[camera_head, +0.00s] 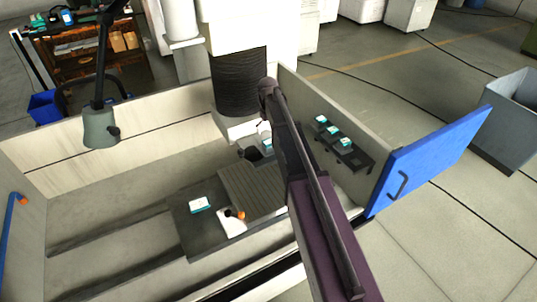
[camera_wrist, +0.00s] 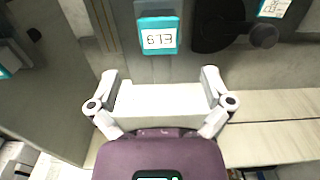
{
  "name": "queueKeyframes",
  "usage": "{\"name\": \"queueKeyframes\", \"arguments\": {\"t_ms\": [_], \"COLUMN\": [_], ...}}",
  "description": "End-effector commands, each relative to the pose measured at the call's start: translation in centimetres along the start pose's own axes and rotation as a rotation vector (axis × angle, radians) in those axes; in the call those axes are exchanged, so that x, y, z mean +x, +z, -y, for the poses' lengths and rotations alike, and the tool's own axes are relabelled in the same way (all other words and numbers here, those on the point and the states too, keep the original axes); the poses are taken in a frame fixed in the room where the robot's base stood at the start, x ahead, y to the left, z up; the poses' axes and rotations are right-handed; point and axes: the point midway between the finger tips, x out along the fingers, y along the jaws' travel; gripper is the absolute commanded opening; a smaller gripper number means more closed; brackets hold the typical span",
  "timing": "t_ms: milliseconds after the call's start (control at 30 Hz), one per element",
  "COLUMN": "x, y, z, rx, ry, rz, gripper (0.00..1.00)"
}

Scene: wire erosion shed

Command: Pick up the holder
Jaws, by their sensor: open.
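In the wrist view my gripper (camera_wrist: 160,84) is open, with its two pale fingers spread. A teal-framed tag (camera_wrist: 158,35) with dark characters lies just ahead of the fingers, apart from them, on a grey surface. A pale block-like shape (camera_wrist: 160,103) shows between the fingers; I cannot tell whether it is a holder. In the head view several teal-labelled pieces sit on a dark rack (camera_head: 356,160) at the right tank wall, one of them a labelled piece (camera_head: 333,131). I cannot tell which piece is the holder. The arm hides my gripper in the head view.
A dark plate (camera_head: 190,240) in the tank bears a teal-edged tag (camera_head: 200,204) and a white block (camera_head: 231,224) with an orange knob. A black bellows column (camera_head: 240,82) stands behind. A dark round knob (camera_wrist: 262,36) is ahead right in the wrist view. A blue door (camera_head: 425,160) stands right.

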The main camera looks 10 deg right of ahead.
Motion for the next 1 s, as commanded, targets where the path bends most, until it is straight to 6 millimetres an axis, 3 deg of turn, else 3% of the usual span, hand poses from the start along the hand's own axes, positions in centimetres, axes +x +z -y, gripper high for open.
{"name": "queueKeyframes", "arguments": {"t_ms": [200,767,1000], "x": [1.8,2.1,3.1], "y": [0.0,0.0,0.1], "z": [0.0,-0.1,-0.1], "rx": [0.0,0.001,0.001], "ry": [0.0,0.0,0.0], "rz": [0.0,0.0,0.0], "gripper": [1.0,1.0,1.0]}}
